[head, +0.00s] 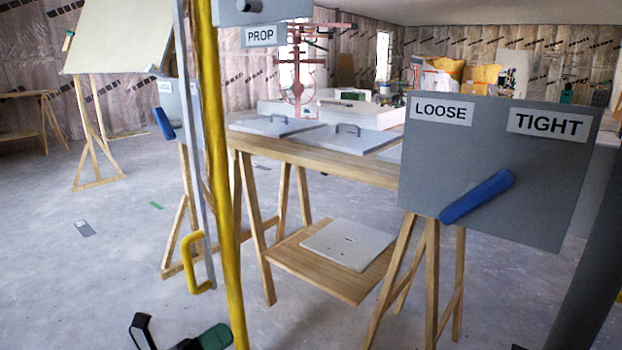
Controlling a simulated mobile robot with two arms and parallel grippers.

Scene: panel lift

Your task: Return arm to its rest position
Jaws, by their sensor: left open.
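My left gripper (163,337) is at the bottom left edge of the head view, low over the concrete floor. My right gripper is not in view.
A grey board (500,220) with LOOSE and TIGHT labels and a blue lever (477,196) stands at right. A wooden table (330,165) bears grey panels with handles. A PROP label (262,37) hangs at top. Open floor (80,270) lies to the left.

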